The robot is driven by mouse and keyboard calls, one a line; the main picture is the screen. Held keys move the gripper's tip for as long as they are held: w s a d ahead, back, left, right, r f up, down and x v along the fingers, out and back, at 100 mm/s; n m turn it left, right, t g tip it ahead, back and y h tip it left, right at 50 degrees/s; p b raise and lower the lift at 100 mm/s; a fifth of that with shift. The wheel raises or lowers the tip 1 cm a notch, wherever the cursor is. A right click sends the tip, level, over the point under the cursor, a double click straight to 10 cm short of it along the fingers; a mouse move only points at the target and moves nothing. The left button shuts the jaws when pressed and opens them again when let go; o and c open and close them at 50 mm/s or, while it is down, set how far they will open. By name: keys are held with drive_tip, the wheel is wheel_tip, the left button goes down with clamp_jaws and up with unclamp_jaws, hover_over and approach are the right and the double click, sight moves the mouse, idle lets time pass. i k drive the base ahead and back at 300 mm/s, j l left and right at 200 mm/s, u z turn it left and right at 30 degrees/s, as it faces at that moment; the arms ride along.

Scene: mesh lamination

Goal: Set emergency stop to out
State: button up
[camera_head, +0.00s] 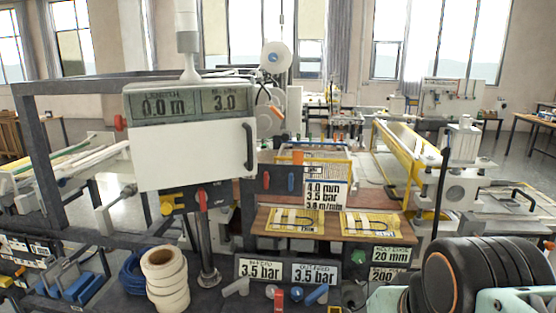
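I cannot tell for sure which part is the emergency stop. Several small red parts show: a red knob (119,122) on the left side of the white display box (190,155), a red handle (202,200) beside a yellow one (167,207) under that box, and a red part (278,301) at the bottom centre among small knobs. They are too small to tell whether any is pushed in or out. My arm shows as dark rounded links at the lower right. My gripper's fingers do not show, and nothing of mine is seen touching these parts.
A stack of cream rolls (166,278) stands at the lower left, with blue coiled hose (133,272) beside it. Two pressure displays (259,269) (314,272) sit at the bottom centre. A wooden board (329,233) bears yellow mesh pieces. A dark frame (45,150) rises at left.

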sight(120, 123)
drive_tip(key=j+u, duration=0.3)
drive_tip(key=j, duration=0.2)
drive_tip(key=j+u, duration=0.3)
drive_tip(key=j, duration=0.15)
drive_tip(key=i+j+u, duration=0.25)
drive_tip(key=j, duration=0.2)
drive_tip(key=k+j, duration=0.05)
drive_tip(key=k, duration=0.05)
